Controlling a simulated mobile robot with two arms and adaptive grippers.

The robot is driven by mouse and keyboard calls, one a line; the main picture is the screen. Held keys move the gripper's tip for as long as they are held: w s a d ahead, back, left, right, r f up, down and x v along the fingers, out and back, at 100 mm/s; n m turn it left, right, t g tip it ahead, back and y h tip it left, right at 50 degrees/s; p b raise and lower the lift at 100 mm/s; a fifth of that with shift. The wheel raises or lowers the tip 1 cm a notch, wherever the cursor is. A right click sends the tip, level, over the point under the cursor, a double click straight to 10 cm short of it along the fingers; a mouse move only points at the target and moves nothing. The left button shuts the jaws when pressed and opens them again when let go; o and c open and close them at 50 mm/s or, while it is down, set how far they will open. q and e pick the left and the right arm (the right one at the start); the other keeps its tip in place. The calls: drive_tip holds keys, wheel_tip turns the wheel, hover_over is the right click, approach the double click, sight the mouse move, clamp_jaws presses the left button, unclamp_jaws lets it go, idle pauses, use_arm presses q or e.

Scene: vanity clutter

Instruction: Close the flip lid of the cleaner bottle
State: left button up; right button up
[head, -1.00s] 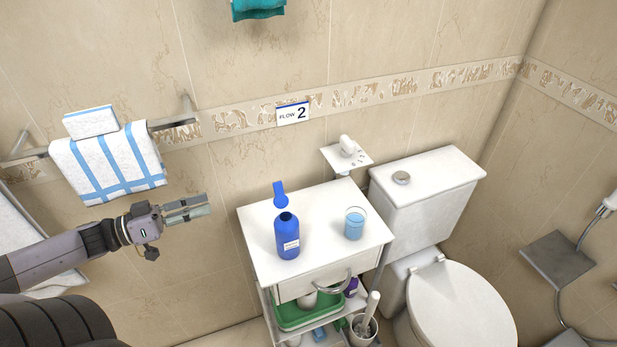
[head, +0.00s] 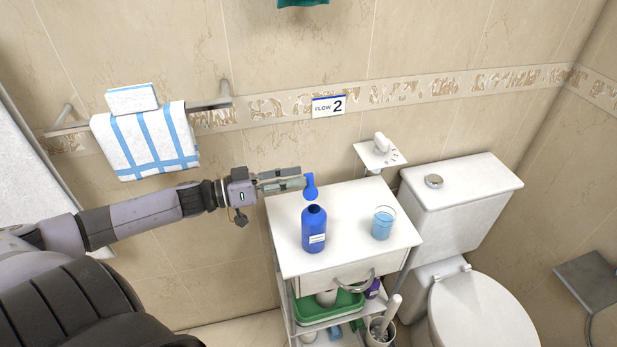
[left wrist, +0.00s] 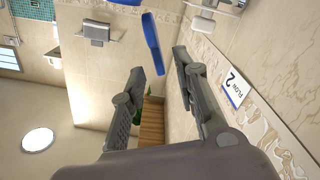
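The blue cleaner bottle (head: 314,232) stands upright on the white cart top, its white label facing me. Its blue flip lid (head: 311,187) stands up, open, above the neck. The lid also shows in the left wrist view (left wrist: 152,42), beyond the fingertips. My left gripper (head: 303,178) is just left of the lid at about its height. Its two fingers are apart with nothing between them, as the left wrist view (left wrist: 160,65) shows. I cannot tell whether a fingertip touches the lid. My right gripper is not in view.
A glass of blue liquid (head: 383,223) stands right of the bottle on the white cart (head: 350,200). A small wall shelf (head: 377,157) and the toilet (head: 465,200) are to the right. A striped towel (head: 148,140) hangs on the wall behind my left arm.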

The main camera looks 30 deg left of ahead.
sight(309, 174)
use_arm(q)
drive_tip(key=shift+x, duration=2)
clamp_jaws()
